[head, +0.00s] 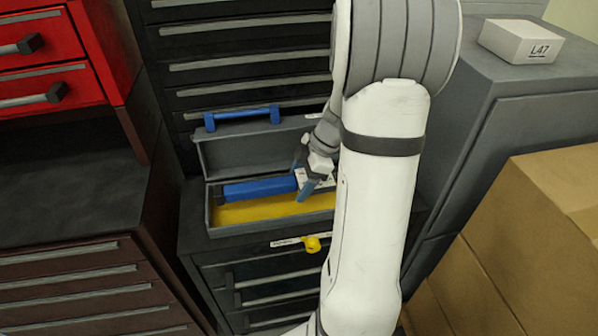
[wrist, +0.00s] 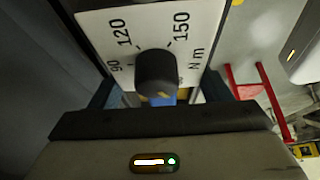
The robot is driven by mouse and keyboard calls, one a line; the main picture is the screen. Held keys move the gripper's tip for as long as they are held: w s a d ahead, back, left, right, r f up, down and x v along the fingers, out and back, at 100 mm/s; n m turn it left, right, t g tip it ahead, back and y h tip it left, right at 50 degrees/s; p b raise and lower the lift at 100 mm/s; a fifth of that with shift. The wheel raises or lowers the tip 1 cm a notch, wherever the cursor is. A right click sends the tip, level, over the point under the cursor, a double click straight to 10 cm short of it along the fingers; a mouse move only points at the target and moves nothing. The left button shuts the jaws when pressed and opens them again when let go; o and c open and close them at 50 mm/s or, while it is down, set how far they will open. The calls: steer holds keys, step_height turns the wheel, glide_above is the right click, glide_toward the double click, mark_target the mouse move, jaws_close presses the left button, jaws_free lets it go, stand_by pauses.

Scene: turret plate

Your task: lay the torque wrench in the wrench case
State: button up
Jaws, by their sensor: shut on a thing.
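The torque wrench shows in the head view as a thick blue handle (head: 258,188) with a white scale plate (head: 302,178) at its right end. My gripper (head: 311,186) is shut on it near that plate. In the wrist view the plate (wrist: 104,30), marked 90, 120, 150 and N m, with a black knob (wrist: 155,72), lies between my fingers (wrist: 157,95). The grey wrench case (head: 209,215) stands open, with yellow lining (head: 265,211). The wrench lies lengthwise over the case's opening, toward its back. I cannot tell whether it touches the lining. My arm hides the case's right end.
The case stands on a dark drawer cabinet (head: 195,238); its raised lid (head: 240,150) has a blue handle (head: 241,114). A yellow piece (head: 312,243) is at the cabinet's front. Black drawers (head: 245,65) rise behind; cardboard boxes (head: 540,240) stand right.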

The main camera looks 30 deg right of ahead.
steer(key=shift+f, duration=0.95)
steer(key=shift+f+b, duration=0.2)
steer(key=shift+b, duration=0.1)
steer(key=o, duration=1.5)
steer(key=shift+o, duration=0.2)
steer(key=shift+r, duration=0.15)
